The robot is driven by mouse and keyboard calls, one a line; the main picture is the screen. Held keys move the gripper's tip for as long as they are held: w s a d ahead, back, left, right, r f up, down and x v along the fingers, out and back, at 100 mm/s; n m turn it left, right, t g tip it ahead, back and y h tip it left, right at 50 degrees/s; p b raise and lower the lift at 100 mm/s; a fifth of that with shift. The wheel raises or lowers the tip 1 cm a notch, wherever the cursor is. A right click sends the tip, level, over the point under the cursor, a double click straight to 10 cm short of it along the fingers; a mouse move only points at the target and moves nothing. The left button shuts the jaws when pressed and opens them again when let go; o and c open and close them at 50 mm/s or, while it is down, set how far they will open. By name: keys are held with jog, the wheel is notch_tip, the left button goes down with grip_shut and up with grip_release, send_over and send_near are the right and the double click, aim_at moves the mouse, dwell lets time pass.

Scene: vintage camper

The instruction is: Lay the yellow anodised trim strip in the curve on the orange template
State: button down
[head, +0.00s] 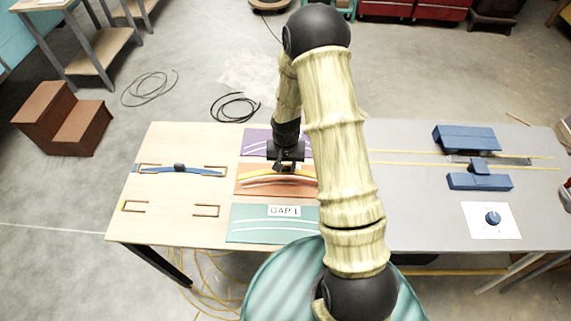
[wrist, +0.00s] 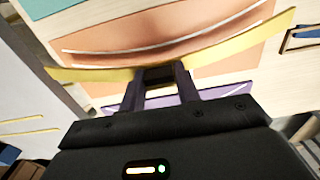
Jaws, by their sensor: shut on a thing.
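The yellow trim strip (wrist: 218,54) is a long, gently bent band. My gripper (wrist: 160,78) is shut on it near its middle, with both ends reaching out past the fingers. In the head view my gripper (head: 286,166) is over the orange template (head: 245,186), and the yellow strip (head: 262,174) shows along the template's upper part. The orange template also shows in the wrist view (wrist: 150,40) with pale curved lines on it. Whether the strip touches the template is hard to tell. My arm hides the template's right end.
A purple template (head: 254,138) lies behind and a teal template (head: 245,225) in front, with a "GAP 1" label (head: 284,211). A blue strip with a dark knob (head: 180,169) lies at left. Blue blocks (head: 466,138) stand on the grey right side.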

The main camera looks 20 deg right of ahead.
aim_at(286, 171)
jog(key=shift+f+b, duration=1)
jog(key=shift+f, duration=0.65)
jog(key=shift+f+b, duration=0.5)
jog(key=shift+f, duration=0.15)
dwell(0.5)
jog(key=c, duration=0.9)
grip_release()
jog(key=shift+c, duration=0.2)
jog(key=shift+r, duration=0.1)
notch_tip(286, 171, up, 17)
jog(key=b, duration=0.2)
jog(key=shift+r, duration=0.1)
